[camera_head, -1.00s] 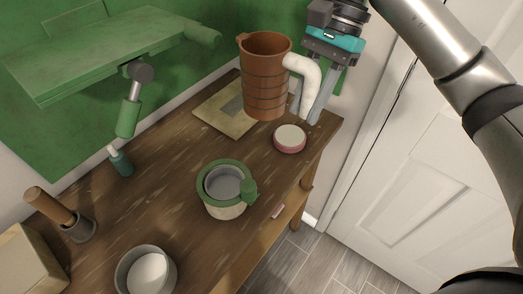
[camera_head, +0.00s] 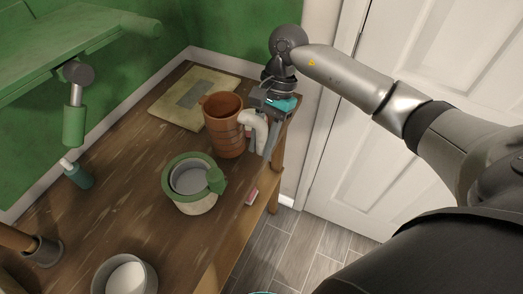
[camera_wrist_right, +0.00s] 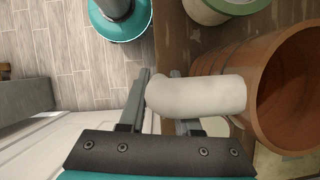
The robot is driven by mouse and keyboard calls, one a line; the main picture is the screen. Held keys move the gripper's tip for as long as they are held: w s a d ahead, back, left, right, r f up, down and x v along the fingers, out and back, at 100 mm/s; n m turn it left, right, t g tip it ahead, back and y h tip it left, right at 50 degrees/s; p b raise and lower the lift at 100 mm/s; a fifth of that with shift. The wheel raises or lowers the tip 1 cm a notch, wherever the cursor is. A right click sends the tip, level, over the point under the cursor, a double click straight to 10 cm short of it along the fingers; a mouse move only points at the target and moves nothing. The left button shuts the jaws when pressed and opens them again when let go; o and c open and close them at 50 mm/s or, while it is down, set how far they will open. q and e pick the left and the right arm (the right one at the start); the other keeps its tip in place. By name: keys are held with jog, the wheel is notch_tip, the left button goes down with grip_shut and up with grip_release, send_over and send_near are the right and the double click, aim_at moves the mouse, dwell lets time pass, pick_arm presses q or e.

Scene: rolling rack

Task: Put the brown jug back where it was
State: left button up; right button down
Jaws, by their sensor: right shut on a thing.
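The brown jug (camera_head: 224,128), ribbed with a white handle (camera_head: 258,128), is upright at the far right part of the wooden table. My right gripper (camera_head: 261,148) is shut on its handle, with the fingers pointing down. I cannot tell whether the jug's base touches the tabletop. In the right wrist view, the white handle (camera_wrist_right: 205,94) lies between the fingers (camera_wrist_right: 160,80) and the jug's open mouth (camera_wrist_right: 290,95) is at the right. My left gripper is not in view.
A green-rimmed pot (camera_head: 193,200) stands just in front of the jug. A flat beige board (camera_head: 165,105) lies behind it. A grey bowl (camera_head: 104,278), a teal bottle (camera_head: 76,174) and a small pink item (camera_head: 251,197) at the table's edge also show. A white door (camera_head: 390,70) is right.

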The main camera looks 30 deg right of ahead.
aim_at(261, 153)
jog(key=shift+f, duration=1.5)
jog(key=shift+f+b, duration=0.2)
jog(key=shift+b, duration=0.15)
jog(key=c, duration=0.6)
grip_release()
jog(key=shift+r, duration=0.1)
jog(key=shift+r+p, duration=0.25)
jog(key=shift+p, duration=0.1)
jog(key=v, duration=1.1)
jog(key=shift+r, duration=0.35)
jog(key=shift+w+d, duration=0.1)
jog(key=shift+d, duration=0.05)
